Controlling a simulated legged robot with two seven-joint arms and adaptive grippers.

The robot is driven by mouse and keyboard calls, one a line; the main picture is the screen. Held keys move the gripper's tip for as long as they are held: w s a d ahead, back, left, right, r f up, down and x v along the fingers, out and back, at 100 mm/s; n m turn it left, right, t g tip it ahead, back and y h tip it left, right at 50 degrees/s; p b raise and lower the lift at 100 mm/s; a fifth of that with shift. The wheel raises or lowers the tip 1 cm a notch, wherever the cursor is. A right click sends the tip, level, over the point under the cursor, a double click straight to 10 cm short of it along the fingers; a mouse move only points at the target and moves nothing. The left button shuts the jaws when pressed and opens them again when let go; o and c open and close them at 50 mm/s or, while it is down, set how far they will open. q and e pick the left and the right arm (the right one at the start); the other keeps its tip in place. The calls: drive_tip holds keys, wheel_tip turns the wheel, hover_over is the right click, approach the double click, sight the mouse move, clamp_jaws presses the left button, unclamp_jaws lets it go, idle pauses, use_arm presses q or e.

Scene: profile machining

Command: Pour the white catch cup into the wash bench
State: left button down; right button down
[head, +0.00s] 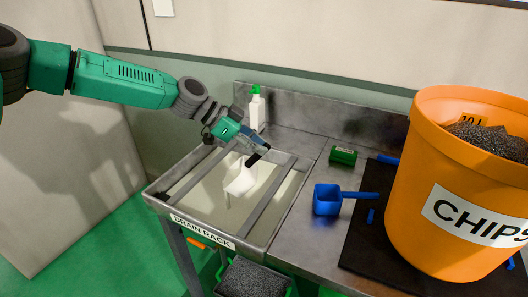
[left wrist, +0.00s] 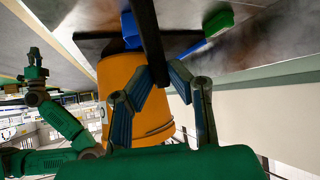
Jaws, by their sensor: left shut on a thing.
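The white catch cup (head: 241,184) is over the basin of the wash bench (head: 153,199) in the head view. It looks tilted, and a thin pale streak runs down from its left side; I cannot tell whether this is liquid. My left gripper (head: 256,155) is shut on the cup from above and behind. In the left wrist view the fingers of my left gripper (left wrist: 162,100) show, but I cannot make out the cup there. My right gripper (left wrist: 35,62) shows small at the left of the left wrist view, and its jaws are too small to judge.
Bars cross the basin. A white bottle with a green top (head: 257,108) stands behind it. A bin of dark chips (head: 252,279) is below.

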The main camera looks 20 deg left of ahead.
use_arm(q)
drive_tip(key=shift+a, duration=0.35)
drive_tip(key=shift+d+r, duration=0.1)
drive_tip(key=shift+d, duration=0.2)
drive_tip(key=shift+a+b, duration=0.1)
drive_tip(key=shift+b, duration=0.4)
drive_tip(key=shift+s+a+r+h+b, duration=0.15)
drive_tip(key=shift+a+h+b, duration=0.25)
drive_tip(key=shift+b, duration=0.25)
drive_tip(key=shift+s+a+r+h+b, duration=0.15)
drive_tip(key=shift+a+h+b, duration=0.15)
drive_tip(key=shift+a+b, duration=0.55)
drive_tip(key=shift+d+r, duration=0.1)
drive_tip(key=shift+d, duration=0.05)
drive_tip(key=shift+d+r, duration=0.1)
drive_tip(key=shift+d, duration=0.15)
